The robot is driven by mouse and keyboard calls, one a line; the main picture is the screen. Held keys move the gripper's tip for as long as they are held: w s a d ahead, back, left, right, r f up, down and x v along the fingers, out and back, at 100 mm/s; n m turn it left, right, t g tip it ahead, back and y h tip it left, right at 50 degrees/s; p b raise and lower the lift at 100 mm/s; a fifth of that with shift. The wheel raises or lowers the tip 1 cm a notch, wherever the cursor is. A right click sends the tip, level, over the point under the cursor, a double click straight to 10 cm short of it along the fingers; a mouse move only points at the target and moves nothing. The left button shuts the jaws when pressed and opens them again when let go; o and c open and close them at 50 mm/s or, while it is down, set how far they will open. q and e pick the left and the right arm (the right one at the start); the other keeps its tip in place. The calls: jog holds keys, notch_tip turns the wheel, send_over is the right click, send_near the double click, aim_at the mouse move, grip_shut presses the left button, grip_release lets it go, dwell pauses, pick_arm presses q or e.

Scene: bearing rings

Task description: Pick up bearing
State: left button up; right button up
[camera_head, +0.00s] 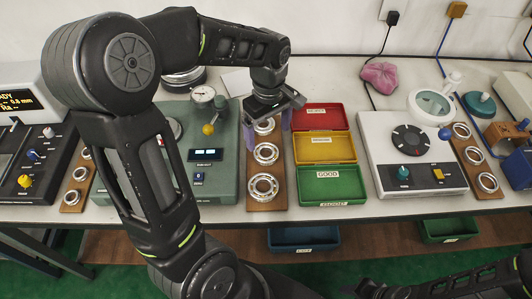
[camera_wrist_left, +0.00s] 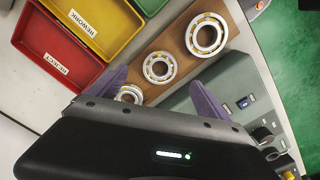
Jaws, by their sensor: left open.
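A wooden board (camera_head: 252,205) holds three metal bearing rings in a row: a near one (camera_head: 263,187), a middle one (camera_head: 266,153) and a far one (camera_head: 264,126). My left gripper (camera_head: 268,114) is over the far end of the board, its purple fingers apart on either side of the far bearing. In the left wrist view, the far bearing (camera_wrist_left: 131,92) is partly hidden by my gripper body, and the open fingers (camera_wrist_left: 160,92) hold nothing. The middle bearing (camera_wrist_left: 160,67) and near bearing (camera_wrist_left: 206,34) show fully there. My right gripper's fingers are not visible.
Red (camera_head: 318,116), yellow (camera_head: 325,148) and green (camera_head: 332,185) trays stand close right of the board. A green gauge unit (camera_head: 224,165) stands close left. A white device with a dial (camera_head: 408,140) is farther right. More bearing boards lie at both sides.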

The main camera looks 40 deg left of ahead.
aim_at(268, 150)
pick_arm(q)
jog(key=shift+f, duration=1.25)
notch_tip(268, 150, down, 5)
jog(key=shift+a+f+p, duration=0.1)
jog(key=shift+f+p, duration=0.05)
jog(key=shift+p, duration=0.45)
jog(key=shift+c, duration=0.3)
jog(key=c, duration=1.8)
